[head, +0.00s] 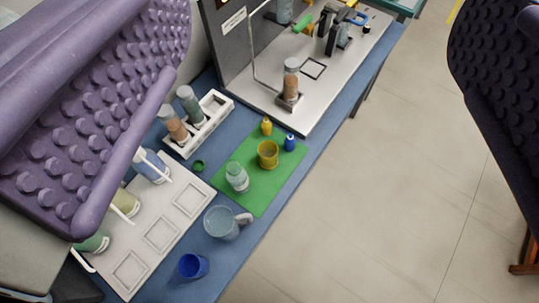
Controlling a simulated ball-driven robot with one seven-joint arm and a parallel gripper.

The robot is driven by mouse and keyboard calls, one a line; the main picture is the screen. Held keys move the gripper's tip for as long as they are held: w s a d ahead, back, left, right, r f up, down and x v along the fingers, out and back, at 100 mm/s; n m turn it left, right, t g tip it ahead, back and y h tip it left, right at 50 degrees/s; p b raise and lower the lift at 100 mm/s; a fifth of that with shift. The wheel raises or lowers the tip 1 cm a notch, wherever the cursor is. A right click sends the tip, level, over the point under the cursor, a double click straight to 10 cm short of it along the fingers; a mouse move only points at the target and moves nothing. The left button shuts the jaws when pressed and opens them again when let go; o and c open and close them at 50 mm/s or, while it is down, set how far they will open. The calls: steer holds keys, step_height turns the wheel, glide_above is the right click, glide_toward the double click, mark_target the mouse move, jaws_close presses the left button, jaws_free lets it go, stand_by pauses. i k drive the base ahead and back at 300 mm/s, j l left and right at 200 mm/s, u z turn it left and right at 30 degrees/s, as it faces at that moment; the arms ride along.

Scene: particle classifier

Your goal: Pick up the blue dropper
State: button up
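The blue dropper (290,143) is a small blue bottle with a narrow top. It stands on the right part of a green mat (256,198) on the blue table. A similar yellow dropper (266,126) stands to its left and slightly farther back. A yellow cup (268,155) stands just left of and nearer than the blue dropper. My gripper (315,120) shows as two large purple studded fingers at the left and right picture edges. They are wide apart with nothing between them; the blue dropper lies well beyond them.
A clear jar (236,178) stands on the mat. A glass mug (222,223) and blue cup (193,266) stand nearer. A white rack (212,118) holds two jars. A white machine base (335,62) bears another jar behind. Right of the table edge is open floor (400,200).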

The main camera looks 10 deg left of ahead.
mark_target(290, 141)
steer(key=i+l, duration=0.1)
steer(key=l, duration=0.2)
steer(key=i+l, duration=0.25)
steer(key=l, duration=0.3)
steer(key=l+u, duration=0.1)
steer(key=u, duration=0.3)
steer(key=i+l+u, duration=0.1)
steer(key=u, duration=0.25)
steer(key=l+u, duration=0.2)
steer(key=u, duration=0.2)
steer(key=l+u, duration=0.15)
steer(key=u, duration=0.25)
steer(key=i+l+u, duration=0.3)
steer(key=i+l, duration=0.05)
steer(key=l, duration=0.05)
